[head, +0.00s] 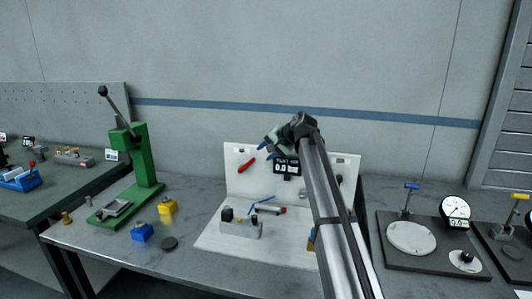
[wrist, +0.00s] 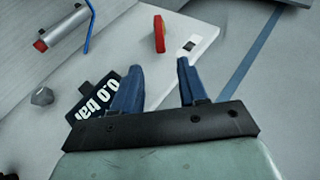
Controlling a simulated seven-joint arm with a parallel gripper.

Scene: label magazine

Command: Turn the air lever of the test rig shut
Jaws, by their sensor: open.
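The test rig (head: 235,186) is a white L-shaped stand with an upright back panel. A red lever (head: 242,166) sits slanted on the left of that panel, its right end higher. It also shows in the wrist view (wrist: 159,34), beyond the gap between my fingertips. A black display (head: 286,168) beside it reads 0.0 bar and is partly covered by a finger in the wrist view (wrist: 95,100). My gripper (head: 265,146) has blue fingers, stands open and empty, and is apart from the lever, above and right of it in the head view.
On the rig's base are a grey block (head: 240,229) with black knobs, a blue tube (head: 254,205) and a red-ended cylinder (head: 270,210). A green press (head: 145,160) stands left, with yellow (head: 167,206) and blue (head: 142,232) blocks. A gauge stand (head: 430,243) is right.

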